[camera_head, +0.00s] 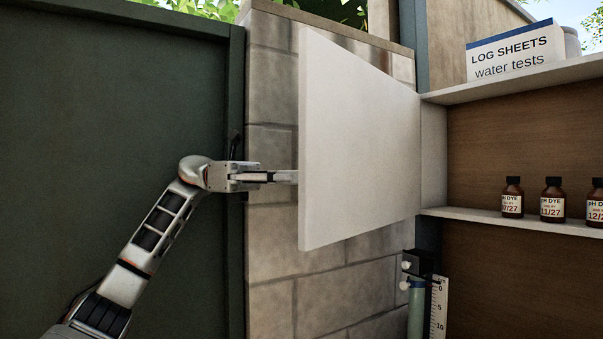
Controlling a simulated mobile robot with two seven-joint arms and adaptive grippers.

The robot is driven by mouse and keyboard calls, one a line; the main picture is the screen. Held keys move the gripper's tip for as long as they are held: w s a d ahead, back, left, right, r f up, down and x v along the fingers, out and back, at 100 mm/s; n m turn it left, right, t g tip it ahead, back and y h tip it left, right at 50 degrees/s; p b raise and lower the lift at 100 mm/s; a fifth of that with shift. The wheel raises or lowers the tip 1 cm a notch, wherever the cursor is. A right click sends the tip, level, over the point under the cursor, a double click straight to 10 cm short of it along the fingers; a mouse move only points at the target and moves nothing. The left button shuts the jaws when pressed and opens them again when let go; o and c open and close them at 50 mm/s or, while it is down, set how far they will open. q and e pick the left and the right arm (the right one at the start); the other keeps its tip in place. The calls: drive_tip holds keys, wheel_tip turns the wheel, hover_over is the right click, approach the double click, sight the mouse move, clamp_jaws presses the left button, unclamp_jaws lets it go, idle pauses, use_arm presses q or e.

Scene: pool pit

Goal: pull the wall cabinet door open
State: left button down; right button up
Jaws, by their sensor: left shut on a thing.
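The white wall cabinet door (358,145) stands wide open, swung out to the left from its hinge side next to the shelves. Its broad white face is toward me. My left gripper (285,177) is at the door's free edge, left of the panel, and its fingers are shut on the door handle. The handle itself is hidden behind the door edge. The open cabinet (520,155) shows its brown back and white shelves at the right. My right gripper is not in view.
Several small brown dye bottles (552,200) stand on the lower shelf. A log sheets box (515,52) sits on top. A stone block wall (275,270) is behind the door, with a dark green panel (110,120) at left. A ruler-like gauge (439,305) hangs below the cabinet.

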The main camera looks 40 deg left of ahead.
use_arm(q)
drive_tip(key=shift+w+a+r, duration=0.1)
drive_tip(key=shift+w, duration=0.15)
drive_tip(key=c, duration=2.2)
unclamp_jaws()
drive_tip(key=shift+w, duration=0.15)
drive_tip(key=shift+w+d+r, duration=0.1)
drive_tip(key=shift+r, duration=2.4)
drive_tip(key=shift+d+r, duration=0.1)
drive_tip(key=shift+r, duration=2.35)
clamp_jaws()
drive_tip(key=shift+f, duration=0.1)
